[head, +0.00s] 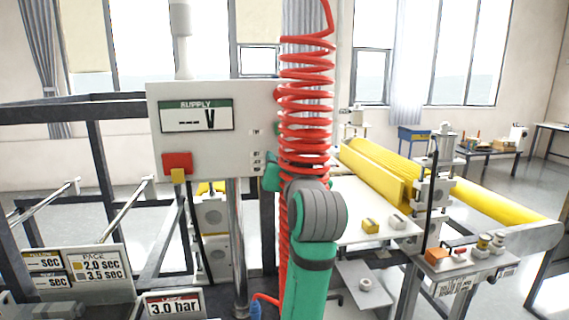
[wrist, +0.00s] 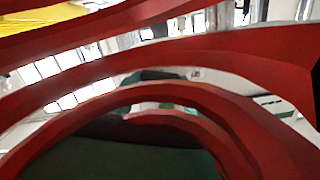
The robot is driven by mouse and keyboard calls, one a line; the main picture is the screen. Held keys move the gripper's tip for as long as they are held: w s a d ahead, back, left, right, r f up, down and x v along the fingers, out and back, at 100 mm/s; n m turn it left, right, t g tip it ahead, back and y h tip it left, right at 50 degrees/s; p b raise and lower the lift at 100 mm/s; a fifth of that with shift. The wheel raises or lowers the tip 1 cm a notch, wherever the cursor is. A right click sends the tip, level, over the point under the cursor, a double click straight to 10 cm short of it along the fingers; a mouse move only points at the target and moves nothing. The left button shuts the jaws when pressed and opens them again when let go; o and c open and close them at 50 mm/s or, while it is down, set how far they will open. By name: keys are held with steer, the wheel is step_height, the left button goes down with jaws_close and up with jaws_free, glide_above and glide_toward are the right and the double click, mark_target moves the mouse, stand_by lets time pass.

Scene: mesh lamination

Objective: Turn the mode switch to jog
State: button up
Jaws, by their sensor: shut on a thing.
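The grey control panel (head: 215,150) stands upright at left centre in the head view, with a SUPPLY display reading "-- V" (head: 196,116) and a red block (head: 177,163) at lower left. My gripper (head: 271,170) is at the panel's right part, beside small white labels (head: 256,160). A red coiled hose (head: 305,110) hides most of it. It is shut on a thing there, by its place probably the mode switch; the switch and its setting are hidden. In the wrist view, red coils (wrist: 215,60) block the fingertips and whatever they hold.
The red hose hangs in front of my wrist and the panel's right edge. A yellow roller (head: 470,195) and a white table (head: 352,205) with small blocks stand at right. A dark frame (head: 100,170) and setting signs (head: 80,270) are at left.

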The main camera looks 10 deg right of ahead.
steer(key=m, duration=0.5)
steer(key=shift+d, duration=0.1)
stand_by(0.4)
steer(key=o, duration=1.1)
steer(key=shift+c, duration=0.2)
steer(key=shift+s, duration=0.1)
steer(key=s, duration=1)
steer(key=shift+s, duration=0.35)
steer(key=shift+f, duration=0.15)
